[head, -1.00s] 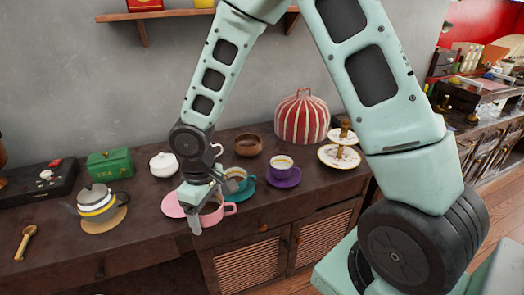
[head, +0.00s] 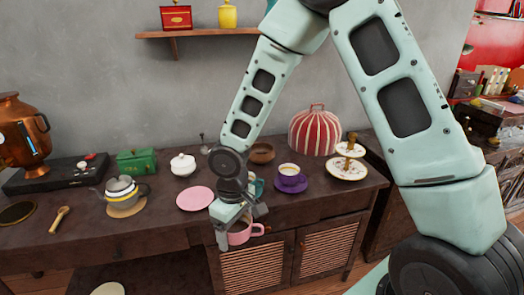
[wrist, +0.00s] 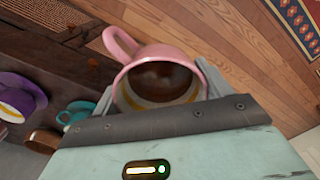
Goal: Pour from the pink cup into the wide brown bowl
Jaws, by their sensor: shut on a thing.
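My gripper (head: 234,224) is shut on the pink cup (head: 241,235), whose handle sticks out to the right. The cup is in front of the counter's front edge, off the pink saucer (head: 195,199). In the wrist view the pink cup (wrist: 135,52) sits between the fingers, with dark brown liquid visible inside. The wide brown bowl (head: 263,152) stands at the back of the counter, behind my wrist and left of the striped dome; its lower left is close to my arm's outline.
A purple cup (head: 290,172) on a purple saucer stands right of my arm. A teal cup (head: 257,186) is mostly hidden behind my gripper. A white lidded pot (head: 183,165), a striped teapot (head: 121,190) and a tiered plate stand (head: 348,167) also stand on the counter.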

